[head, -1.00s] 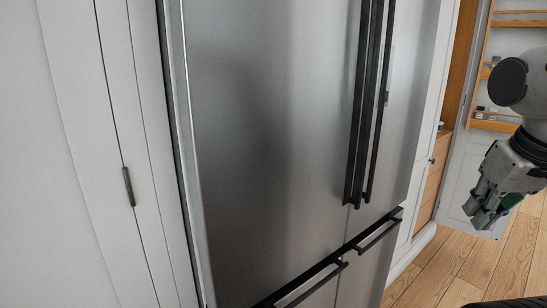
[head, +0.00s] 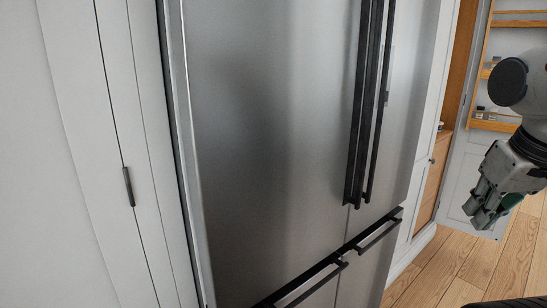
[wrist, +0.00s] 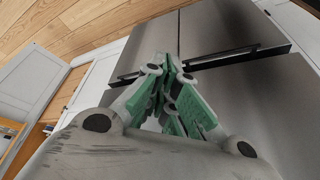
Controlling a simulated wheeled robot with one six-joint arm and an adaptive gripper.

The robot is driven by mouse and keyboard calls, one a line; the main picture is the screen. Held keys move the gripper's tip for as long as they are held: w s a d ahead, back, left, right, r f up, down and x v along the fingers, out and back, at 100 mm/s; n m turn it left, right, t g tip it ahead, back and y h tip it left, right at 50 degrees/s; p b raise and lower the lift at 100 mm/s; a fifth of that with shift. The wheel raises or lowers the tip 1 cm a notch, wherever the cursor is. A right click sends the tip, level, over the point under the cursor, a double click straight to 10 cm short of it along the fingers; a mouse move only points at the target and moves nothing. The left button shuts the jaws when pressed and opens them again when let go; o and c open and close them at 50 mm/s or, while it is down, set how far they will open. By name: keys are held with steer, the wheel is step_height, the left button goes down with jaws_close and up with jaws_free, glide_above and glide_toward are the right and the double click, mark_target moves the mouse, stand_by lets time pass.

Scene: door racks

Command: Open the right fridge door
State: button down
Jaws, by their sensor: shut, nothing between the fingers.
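The steel fridge fills the middle of the head view. Its right door (head: 408,90) is a narrow strip beside the wide left door (head: 265,120), and both look closed. The right door's long black vertical handle (head: 379,110) stands close beside the left door's handle (head: 357,110). My gripper (head: 478,218) is to the right of the fridge in the head view, apart from the handles, pointing down. In the wrist view its green-padded fingers (wrist: 172,62) are together and empty, with steel fridge fronts and dark handle bars (wrist: 240,54) behind them.
Lower drawers with black bar handles (head: 380,234) sit under the doors. A white cabinet (head: 75,150) stands left of the fridge. At right are a wooden cabinet (head: 430,187) and an open white door with wooden shelves (head: 495,123). Wooden floor (head: 455,265) is clear below my gripper.

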steer(key=c, duration=2.2)
jaws_free()
steer(key=o, duration=0.8)
steer(key=shift+c, duration=0.2)
steer(key=w+d+r+m+t+y, duration=0.2)
steer(key=w+r, duration=0.6)
steer(key=w+d+r+m+t+y, duration=0.2)
steer(key=w+r+t, duration=0.1)
steer(key=w+r, duration=0.55)
steer(key=w+a+r+n+t+y, duration=0.2)
steer(key=a+r+n, duration=0.15)
steer(key=r, duration=0.45)
steer(key=w+a+r+n+t+y, duration=0.1)
steer(key=w+a+r+n+y, duration=0.2)
steer(key=r, duration=0.5)
steer(key=w+a+r+n+t+y, duration=0.1)
steer(key=a+r+n+t+y, duration=0.1)
steer(key=r+n, duration=0.4)
steer(key=r+x, duration=0.1)
steer(key=x, duration=0.6)
steer(key=shift+w+r+m, duration=0.15)
steer(key=shift+w+m, duration=0.1)
steer(key=shift+m, duration=0.1)
